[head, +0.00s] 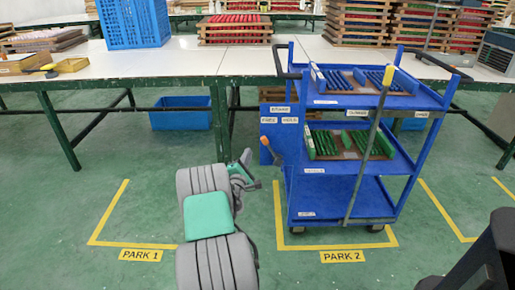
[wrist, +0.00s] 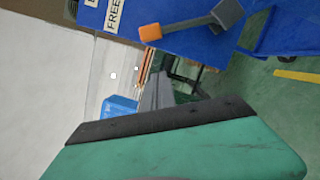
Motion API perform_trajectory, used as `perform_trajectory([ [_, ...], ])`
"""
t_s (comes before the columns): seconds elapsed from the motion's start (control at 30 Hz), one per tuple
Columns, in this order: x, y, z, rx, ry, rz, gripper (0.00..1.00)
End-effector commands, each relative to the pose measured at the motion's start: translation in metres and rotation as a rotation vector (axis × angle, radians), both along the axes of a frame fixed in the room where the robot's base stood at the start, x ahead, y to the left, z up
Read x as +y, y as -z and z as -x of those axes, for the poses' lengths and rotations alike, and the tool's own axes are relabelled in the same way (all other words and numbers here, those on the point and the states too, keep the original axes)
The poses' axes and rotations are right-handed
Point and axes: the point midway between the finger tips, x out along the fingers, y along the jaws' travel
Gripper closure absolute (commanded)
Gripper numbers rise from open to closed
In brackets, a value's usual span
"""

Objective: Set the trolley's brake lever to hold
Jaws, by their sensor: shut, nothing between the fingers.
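The blue trolley (head: 330,185) stands in the PARK 2 bay. Its left side panel carries a label plate with FREE (head: 269,120) on the left and HOLD (head: 290,120) on the right. Below them is the brake lever (head: 267,146), with an orange knob and a grey arm, tilted up-left towards FREE. In the wrist view the lever (wrist: 190,25) lies across the blue panel, its orange knob near the FREE label (wrist: 115,15). My gripper (head: 247,158) is left of and a little below the lever, apart from it. In the wrist view its grey fingers (wrist: 160,90) are shut and empty.
A long white table (head: 190,62) runs behind the trolley, with a blue crate (head: 134,22) on it. A long grey pole with a yellow top (head: 368,155) crosses the trolley's right side. Floor in the PARK 1 bay (head: 140,215) is clear left of my arm.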

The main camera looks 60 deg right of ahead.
Motion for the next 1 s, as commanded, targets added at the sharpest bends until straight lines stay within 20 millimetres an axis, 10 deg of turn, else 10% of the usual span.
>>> perform_trajectory([
  [0.3,-0.036,-0.02,0.021,0.0,0.003,-0.001,1.0],
  [1.0,-0.039,-0.028,0.029,-0.038,0.002,-0.02,1.0],
])
